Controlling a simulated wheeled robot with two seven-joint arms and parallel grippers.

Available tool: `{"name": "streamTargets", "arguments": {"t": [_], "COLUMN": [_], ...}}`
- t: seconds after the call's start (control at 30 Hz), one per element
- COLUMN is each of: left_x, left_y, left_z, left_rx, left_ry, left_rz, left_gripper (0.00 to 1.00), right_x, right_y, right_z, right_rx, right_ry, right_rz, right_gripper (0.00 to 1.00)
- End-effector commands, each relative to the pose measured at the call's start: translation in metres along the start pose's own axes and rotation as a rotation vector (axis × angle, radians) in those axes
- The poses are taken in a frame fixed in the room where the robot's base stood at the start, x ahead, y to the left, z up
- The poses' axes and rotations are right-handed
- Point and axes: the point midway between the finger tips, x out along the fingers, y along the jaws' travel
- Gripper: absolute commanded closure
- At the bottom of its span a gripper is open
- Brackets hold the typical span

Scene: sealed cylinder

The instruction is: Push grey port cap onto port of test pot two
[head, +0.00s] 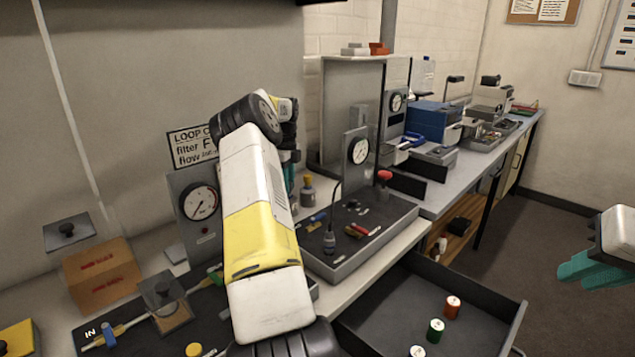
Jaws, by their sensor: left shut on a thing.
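My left arm rises through the middle of the head view and hides much of its own gripper. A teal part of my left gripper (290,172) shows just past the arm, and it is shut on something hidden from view. I cannot make out the grey port cap. I cannot tell which object is test pot two or see its port. My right gripper (592,270) is at the right edge, over the floor and partly cut off. Its teal fingers are seen from the side, and I cannot tell whether they are open.
A dark tray (352,268) with small tools sits on the bench right of my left arm. Gauges (200,204) stand on panels behind. An open drawer (508,325) with coloured cylinders juts out front right. A cardboard box (103,273) stands left.

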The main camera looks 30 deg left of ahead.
Motion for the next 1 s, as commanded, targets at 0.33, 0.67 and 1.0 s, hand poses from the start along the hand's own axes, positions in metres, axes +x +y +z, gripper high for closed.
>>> {"name": "streamTargets", "arguments": {"t": [0.33,0.67,1.0], "left_x": [0.004,0.0,-0.053], "left_y": [0.0,0.0,-0.001], "left_z": [0.0,0.0,0.0], "left_rx": [0.0,0.0,0.0], "left_ry": [0.0,-0.001,-0.001], "left_rz": [0.001,-0.001,-0.002], "left_gripper": [0.49,0.49,0.49], "right_x": [0.0,0.0,0.0], "right_y": [0.0,0.0,0.0], "right_z": [0.0,0.0,0.0], "right_rx": [0.0,0.0,0.0], "right_ry": [0.0,0.0,0.0], "right_rz": [0.0,0.0,0.0], "right_gripper": [0.8,0.8,0.8]}}
